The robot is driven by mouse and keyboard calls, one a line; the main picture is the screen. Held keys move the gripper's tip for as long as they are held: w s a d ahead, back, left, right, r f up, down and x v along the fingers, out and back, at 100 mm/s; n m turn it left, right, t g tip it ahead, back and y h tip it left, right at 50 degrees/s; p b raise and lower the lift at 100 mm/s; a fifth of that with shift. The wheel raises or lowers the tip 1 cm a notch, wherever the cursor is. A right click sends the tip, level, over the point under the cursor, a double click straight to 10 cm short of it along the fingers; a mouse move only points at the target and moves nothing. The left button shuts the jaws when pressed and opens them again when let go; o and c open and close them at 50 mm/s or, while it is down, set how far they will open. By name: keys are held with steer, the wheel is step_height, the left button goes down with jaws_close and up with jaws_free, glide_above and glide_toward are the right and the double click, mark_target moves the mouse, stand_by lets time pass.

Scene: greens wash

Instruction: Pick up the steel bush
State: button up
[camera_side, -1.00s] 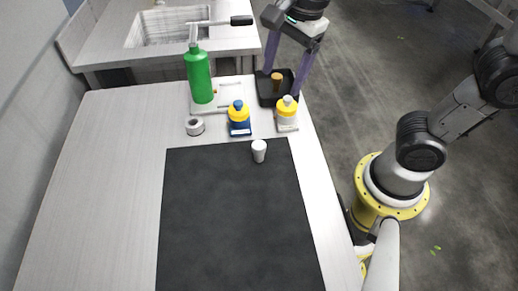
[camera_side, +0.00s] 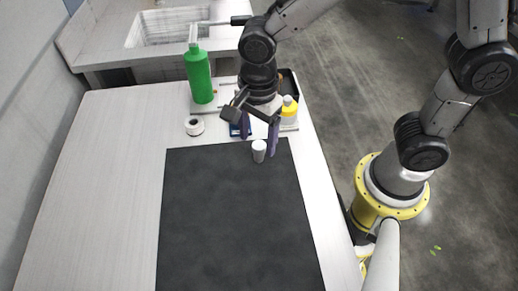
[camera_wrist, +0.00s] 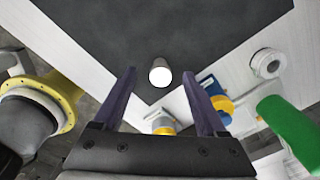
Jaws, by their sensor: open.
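The steel bush (camera_side: 259,151) is a small pale grey cylinder standing upright at the far right corner of the black mat (camera_side: 235,220). My gripper (camera_side: 258,144) is open, with its fingers above and around the bush in the side view. In the wrist view the bush (camera_wrist: 160,73) shows beyond the fingertips and midway between the two purple fingers of my gripper (camera_wrist: 163,84). I see no contact between the fingers and the bush.
A green bottle (camera_side: 199,78), a white tape roll (camera_side: 194,126) and a yellow-topped bottle (camera_side: 289,108) stand behind the mat. A blue bottle (camera_wrist: 209,88) with a yellow cap is partly hidden by my gripper in the side view. The mat's middle is clear.

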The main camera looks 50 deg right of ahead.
mark_target(259, 145)
steer(key=f, duration=0.5)
steer(key=shift+w+d, duration=0.1)
steer(key=shift+d, duration=0.3)
jaws_close()
